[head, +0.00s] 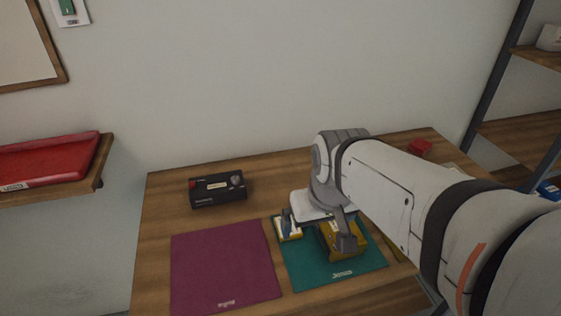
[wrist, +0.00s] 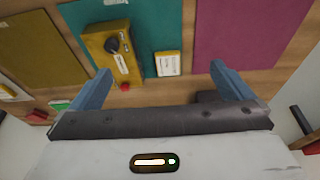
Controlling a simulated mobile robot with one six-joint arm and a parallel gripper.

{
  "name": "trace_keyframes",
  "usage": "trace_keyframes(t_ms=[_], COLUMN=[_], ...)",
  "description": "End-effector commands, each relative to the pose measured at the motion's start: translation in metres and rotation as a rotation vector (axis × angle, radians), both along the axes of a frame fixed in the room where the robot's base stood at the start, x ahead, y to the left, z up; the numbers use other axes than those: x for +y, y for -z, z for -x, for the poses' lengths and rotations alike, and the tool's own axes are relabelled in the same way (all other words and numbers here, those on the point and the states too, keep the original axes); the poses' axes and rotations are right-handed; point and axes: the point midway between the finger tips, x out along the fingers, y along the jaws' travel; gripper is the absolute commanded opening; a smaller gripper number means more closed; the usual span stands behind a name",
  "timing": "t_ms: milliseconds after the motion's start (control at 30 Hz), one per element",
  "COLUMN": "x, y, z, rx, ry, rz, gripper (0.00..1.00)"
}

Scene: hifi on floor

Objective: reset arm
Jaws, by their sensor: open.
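My gripper (head: 317,230) hangs over the teal mat (head: 350,281) on the wooden table, at the end of my arm reaching in from the right. In the wrist view my gripper (wrist: 163,84) has its two blue-grey fingers wide apart with nothing between them. A yellow box (wrist: 112,50) with a black knob and a red button lies on the teal mat (wrist: 150,18); in the head view the yellow box (head: 342,242) is partly hidden by a finger. A small white-and-yellow block (wrist: 167,64) lies beside it.
A purple mat (head: 222,265) lies left of the teal one, and an olive mat (wrist: 40,50) shows in the wrist view. A black box (head: 217,191) and a red object (head: 419,148) stand farther back. A red tray (head: 50,160) is on the left shelf; a rack (head: 520,140) stands right.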

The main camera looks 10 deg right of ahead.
Motion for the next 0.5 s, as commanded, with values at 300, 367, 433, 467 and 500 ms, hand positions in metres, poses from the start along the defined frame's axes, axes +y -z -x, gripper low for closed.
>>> trace_keyframes(t_ms=[300,367,433,467,500], x=[0.015,0.015,0.015,0.015,0.015], y=[-0.002,-0.002,-0.002,-0.002,-0.002], z=[0.02,0.02,0.02,0.019,0.019], rx=[-0.025,-0.024,-0.024,-0.024,-0.024], ry=[0.007,0.007,0.007,0.007,0.007], rz=[-0.007,-0.007,-0.007,-0.007,-0.007], gripper=[1.0,1.0,1.0,1.0,1.0])
